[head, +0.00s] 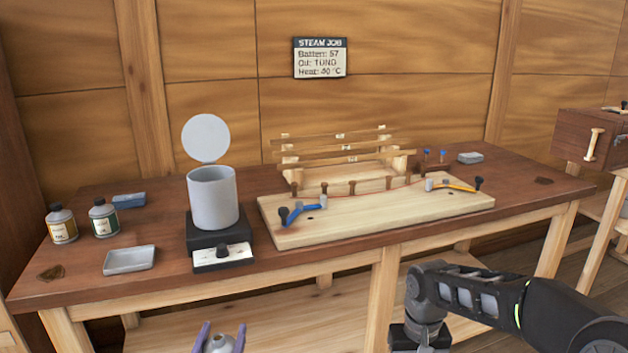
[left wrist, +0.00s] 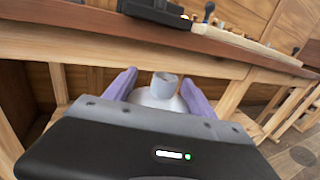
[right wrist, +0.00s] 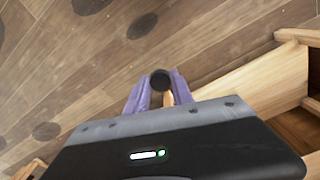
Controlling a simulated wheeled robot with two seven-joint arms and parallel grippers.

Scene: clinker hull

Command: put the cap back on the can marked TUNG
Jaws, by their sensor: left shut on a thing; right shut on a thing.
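My left gripper (head: 219,338) is at the bottom edge of the head view, in front of the bench. Its purple fingers are shut on a pale can (head: 220,345). In the left wrist view the can (left wrist: 160,98) shows a bare grey neck (left wrist: 165,84) between the fingers; no label shows. My right gripper (right wrist: 160,92) is shut on a small dark round cap (right wrist: 161,79), held over the floor in the right wrist view. In the head view the right arm is at lower right, its fingertips out of frame. The cap and the can are apart.
Two dark-capped bottles, one yellow-labelled (head: 62,228) and one green-labelled (head: 103,222), stand at the bench's left. A grey pot (head: 212,198) with raised lid, a grey tray (head: 130,260) and a pale board (head: 375,215) are there too. A wall sign (head: 320,58) names an oil.

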